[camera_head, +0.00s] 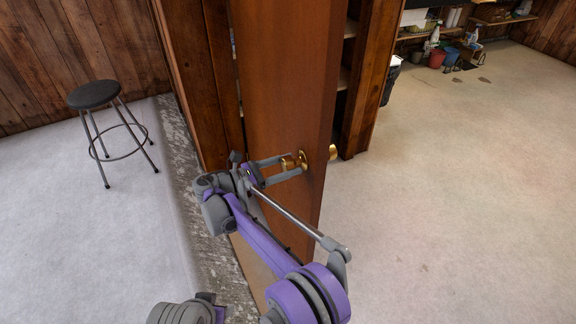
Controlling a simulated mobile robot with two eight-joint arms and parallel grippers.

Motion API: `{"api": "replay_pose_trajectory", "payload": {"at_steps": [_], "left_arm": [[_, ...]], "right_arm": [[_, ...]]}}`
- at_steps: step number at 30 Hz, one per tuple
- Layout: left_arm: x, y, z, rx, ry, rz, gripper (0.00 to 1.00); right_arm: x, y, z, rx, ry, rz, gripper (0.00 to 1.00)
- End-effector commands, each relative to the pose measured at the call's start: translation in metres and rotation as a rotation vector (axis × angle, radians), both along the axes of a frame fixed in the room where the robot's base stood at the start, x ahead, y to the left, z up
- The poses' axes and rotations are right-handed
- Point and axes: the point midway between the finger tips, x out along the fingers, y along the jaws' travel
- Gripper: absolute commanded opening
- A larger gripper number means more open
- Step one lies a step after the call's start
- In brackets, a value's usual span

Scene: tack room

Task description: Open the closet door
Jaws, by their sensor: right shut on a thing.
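The closet door (285,75) is a tall brown wooden panel in the middle of the head view. It stands ajar, with shelves and the dark inside of the closet showing past its edge. A brass knob (289,163) is on its near face, and another brass knob (333,153) shows beyond its edge. My right gripper (287,166) is shut on the near knob, its fingers on either side of it. A grey and purple part of my own body shows at the bottom edge; my left gripper is not in view.
A black-topped stool (93,95) stands on the pale floor at the left. A dark bin (391,80) stands right of the closet frame. Buckets and shelves line the back right. The floor (460,200) at the right is clear.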

Motion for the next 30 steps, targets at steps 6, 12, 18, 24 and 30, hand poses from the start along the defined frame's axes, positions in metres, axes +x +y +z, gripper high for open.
{"api": "replay_pose_trajectory", "payload": {"at_steps": [6, 12, 18, 24, 30], "left_arm": [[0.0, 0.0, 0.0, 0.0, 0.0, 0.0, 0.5], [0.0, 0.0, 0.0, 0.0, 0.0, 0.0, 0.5], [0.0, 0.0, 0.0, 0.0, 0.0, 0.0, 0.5], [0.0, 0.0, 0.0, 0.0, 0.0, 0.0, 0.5], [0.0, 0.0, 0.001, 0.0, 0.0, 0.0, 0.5]], "right_arm": [[0.0, 0.001, 0.001, -0.001, 0.0, 0.001, 0.0], [0.0, 0.0, 0.001, 0.0, -0.001, 0.001, 0.66], [0.0, 0.0, 0.0, -0.001, 0.0, 0.001, 0.92], [0.0, 0.0, 0.0, 0.0, 0.0, 0.0, 0.92], [-0.007, 0.014, 0.0, 0.0, 0.0, 0.003, 0.92]]}}
